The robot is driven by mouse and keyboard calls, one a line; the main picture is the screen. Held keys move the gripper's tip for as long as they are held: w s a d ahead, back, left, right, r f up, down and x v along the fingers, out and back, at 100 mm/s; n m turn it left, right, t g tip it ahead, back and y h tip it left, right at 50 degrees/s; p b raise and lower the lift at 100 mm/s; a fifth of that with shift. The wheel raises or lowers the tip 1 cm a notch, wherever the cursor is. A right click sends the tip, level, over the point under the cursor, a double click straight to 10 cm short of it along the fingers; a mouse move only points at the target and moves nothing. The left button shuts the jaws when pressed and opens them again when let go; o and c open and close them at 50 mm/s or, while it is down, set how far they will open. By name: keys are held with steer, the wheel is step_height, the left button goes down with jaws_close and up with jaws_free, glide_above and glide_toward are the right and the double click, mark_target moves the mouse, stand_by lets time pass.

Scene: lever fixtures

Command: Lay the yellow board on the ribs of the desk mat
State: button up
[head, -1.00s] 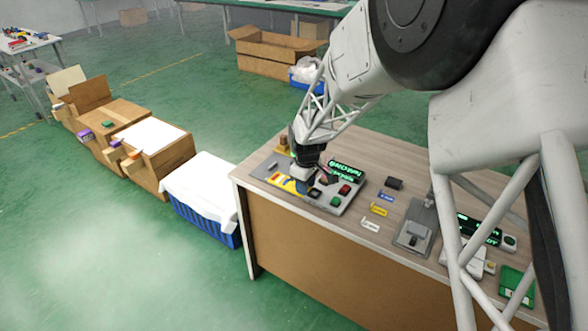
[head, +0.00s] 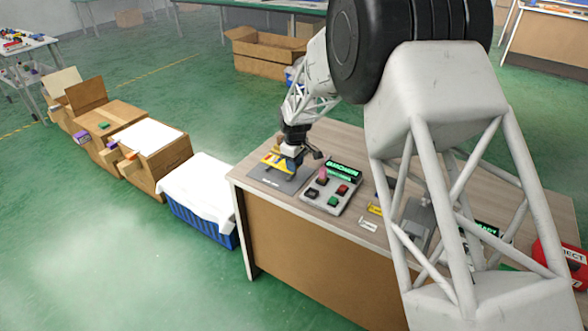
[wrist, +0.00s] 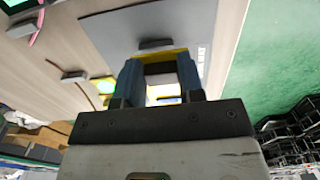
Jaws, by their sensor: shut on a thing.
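The yellow board (head: 271,161) is in my gripper (head: 289,153), over the desk mat at the left end of the desk. In the wrist view, the blue fingers of my gripper (wrist: 160,78) are shut on it, and only a yellow edge of the board (wrist: 172,54) shows. The desk mat (head: 268,180) is a flat grey sheet. It also shows in the wrist view (wrist: 110,32), with a raised dark rib (wrist: 155,43) on it. I cannot tell whether the board touches the ribs; the fingers hide most of it.
A control panel (head: 345,190) with coloured buttons and a lit green display stands right of the mat. Small labels (head: 368,224) and a grey lever fixture (head: 416,218) lie farther right. A blue crate with white cloth (head: 203,185) stands beside the desk's left end.

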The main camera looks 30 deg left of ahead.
steer(key=shift+w+a, duration=0.45)
steer(key=shift+w, duration=0.05)
steer(key=shift+f, duration=0.1)
steer(key=shift+f, duration=1.7)
steer(key=shift+f, duration=0.1)
steer(key=o, duration=0.9)
steer(key=shift+o, duration=0.2)
steer(key=shift+r, duration=6.1)
